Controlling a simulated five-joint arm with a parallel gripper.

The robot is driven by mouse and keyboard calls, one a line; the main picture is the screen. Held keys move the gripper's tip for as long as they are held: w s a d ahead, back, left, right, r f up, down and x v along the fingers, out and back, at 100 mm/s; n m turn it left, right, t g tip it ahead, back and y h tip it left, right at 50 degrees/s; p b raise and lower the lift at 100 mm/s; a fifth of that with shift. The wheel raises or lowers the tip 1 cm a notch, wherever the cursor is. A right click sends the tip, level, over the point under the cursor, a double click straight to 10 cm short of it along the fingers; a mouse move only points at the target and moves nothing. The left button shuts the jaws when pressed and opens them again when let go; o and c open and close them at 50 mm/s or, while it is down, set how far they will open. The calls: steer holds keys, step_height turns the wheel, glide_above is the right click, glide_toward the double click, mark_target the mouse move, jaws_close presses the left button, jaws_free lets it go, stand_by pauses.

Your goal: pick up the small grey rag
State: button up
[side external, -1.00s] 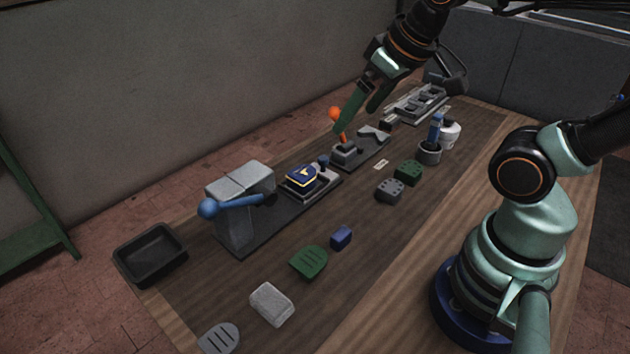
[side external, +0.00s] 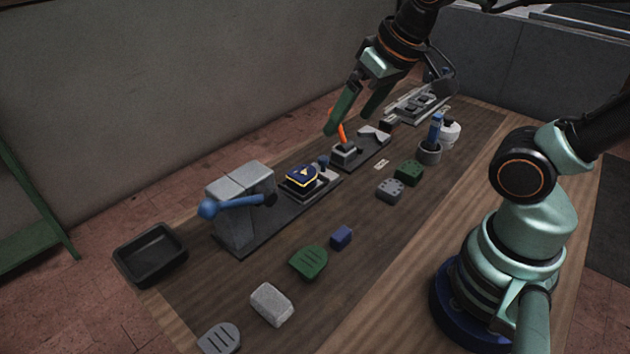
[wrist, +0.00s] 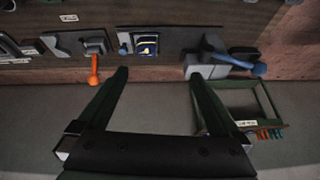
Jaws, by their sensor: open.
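A pale grey, soft-edged block (side external: 272,304), which looks like the small grey rag, lies on the near left part of the bench in the side external view. It lies between a green slotted pad (side external: 309,262) and a grey slotted pad (side external: 220,339). It is not seen in the wrist view. My gripper (side external: 348,122) is open and empty, high above the far part of the bench, well away from the rag. One finger covers part of an orange-handled lever. The wrist view shows both fingers (wrist: 160,75) spread apart with nothing between them.
A grey press with a blue lever (side external: 238,203) stands at the back left, beside a black tray (side external: 151,254). A fixture holds a dark blue, yellow-edged piece (side external: 300,177). A blue block (side external: 341,237) and a grey holed block (side external: 389,189) lie mid-bench. Bare wood surrounds the rag.

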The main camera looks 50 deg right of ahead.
steer(key=w+a+f+m+g, duration=0.1)
steer(key=a+f+m+g, duration=0.15)
steer(key=a+m, duration=0.3)
steer(key=w+a+f+m+g, duration=0.1)
steer(key=a+f+m, duration=0.25)
steer(key=a, duration=0.35)
steer(key=m+g, duration=0.2)
steer(key=m, duration=0.6)
glide_above(270, 299)
step_height(270, 299, down, 7)
step_height(270, 299, down, 11)
steer(key=shift+r, duration=0.1)
steer(key=c, duration=1.1)
